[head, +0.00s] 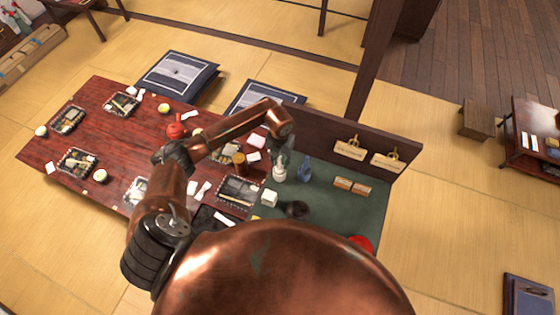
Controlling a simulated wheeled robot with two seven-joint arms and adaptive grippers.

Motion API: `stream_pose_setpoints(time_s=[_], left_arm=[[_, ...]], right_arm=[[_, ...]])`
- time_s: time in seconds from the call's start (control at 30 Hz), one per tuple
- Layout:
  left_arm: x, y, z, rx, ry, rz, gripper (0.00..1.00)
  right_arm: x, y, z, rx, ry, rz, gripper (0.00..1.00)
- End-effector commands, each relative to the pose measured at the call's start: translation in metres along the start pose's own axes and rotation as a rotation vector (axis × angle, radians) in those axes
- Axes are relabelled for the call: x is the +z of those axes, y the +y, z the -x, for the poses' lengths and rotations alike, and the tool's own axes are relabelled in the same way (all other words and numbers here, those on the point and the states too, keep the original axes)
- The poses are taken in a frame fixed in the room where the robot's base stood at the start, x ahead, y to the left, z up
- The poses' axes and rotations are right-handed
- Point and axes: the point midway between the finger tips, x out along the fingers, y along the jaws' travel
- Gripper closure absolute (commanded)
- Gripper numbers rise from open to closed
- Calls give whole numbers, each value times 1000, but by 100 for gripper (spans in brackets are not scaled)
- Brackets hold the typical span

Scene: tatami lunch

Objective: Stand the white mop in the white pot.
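My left arm comes in from the left, and its gripper (281,158) points down over the left end of the green mat. Right below the fingers is a small white item (279,173), partly covered by them. It is too small to tell whether this is the mop or the pot, or whether the fingers touch it. A white, block-like item (269,198) sits a little nearer to me on the mat. I cannot make out a clear mop shape. My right gripper is not in view.
A blue bottle (305,171) stands just right of the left gripper. A dark round item (296,209) and brown blocks (352,187) are on the green mat (335,212). A dark upright board (325,138) bounds its back. Lunch trays crowd the red table (125,178).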

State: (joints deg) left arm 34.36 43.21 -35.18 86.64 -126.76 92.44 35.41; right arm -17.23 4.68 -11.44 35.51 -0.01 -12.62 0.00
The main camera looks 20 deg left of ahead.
Motion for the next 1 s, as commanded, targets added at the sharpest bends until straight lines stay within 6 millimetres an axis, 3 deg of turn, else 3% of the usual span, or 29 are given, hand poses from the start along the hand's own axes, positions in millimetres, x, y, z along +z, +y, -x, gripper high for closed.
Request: stream_pose_setpoints(time_s=[0.37, 0.8, 1.0], left_arm=[[1, 0, 8, 0, -2, -1, 68], [1, 0, 92, 0, -4, -1, 68], [1, 0, 115, 0, -2, 0, 68]], right_arm=[[-2, 0, 0, 0, 2, 1, 60], [-1, -1, 0, -1, 1, 0, 60], [-1, -2, 0, -2, 1, 0, 60]])
